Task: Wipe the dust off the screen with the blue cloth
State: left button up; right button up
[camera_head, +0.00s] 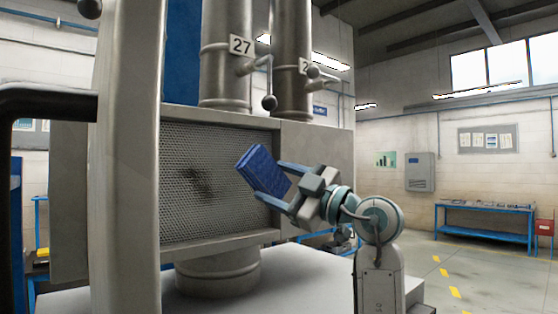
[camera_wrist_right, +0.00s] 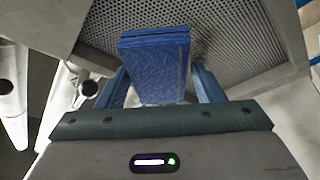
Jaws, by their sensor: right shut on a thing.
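The screen (camera_head: 222,208) is a grey mesh panel in a metal frame, with a dark dust smudge (camera_head: 195,182) left of its middle. My right gripper (camera_head: 268,180) is shut on the folded blue cloth (camera_head: 259,172) and holds it tilted in front of the right part of the mesh, right of the smudge. In the right wrist view the cloth (camera_wrist_right: 155,62) sits between the two blue fingers, with the mesh (camera_wrist_right: 232,35) behind it. I cannot tell whether the cloth touches the mesh. My left gripper is not in view.
The screen stands on a round pedestal (camera_head: 218,272) on a pale surface (camera_head: 300,282). A thick grey post (camera_head: 127,160) stands at the left, in front of the screen's left side. Metal cylinders (camera_head: 226,60) with levers rise behind it. A blue workbench (camera_head: 485,222) stands far right, beyond open floor.

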jog(key=shift+r, duration=0.15)
jog(key=shift+w+a, duration=0.1)
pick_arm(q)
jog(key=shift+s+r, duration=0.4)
pick_arm(e)
jog(key=shift+w+a, duration=0.85)
jog(key=shift+w, duration=0.3)
jog(key=shift+w+a, duration=0.8)
jog(key=shift+w, duration=0.3)
pick_arm(q)
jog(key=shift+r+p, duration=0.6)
jog(key=shift+p, duration=0.2)
pick_arm(e)
jog(key=shift+w+a, duration=0.6)
jog(key=shift+w, duration=0.3)
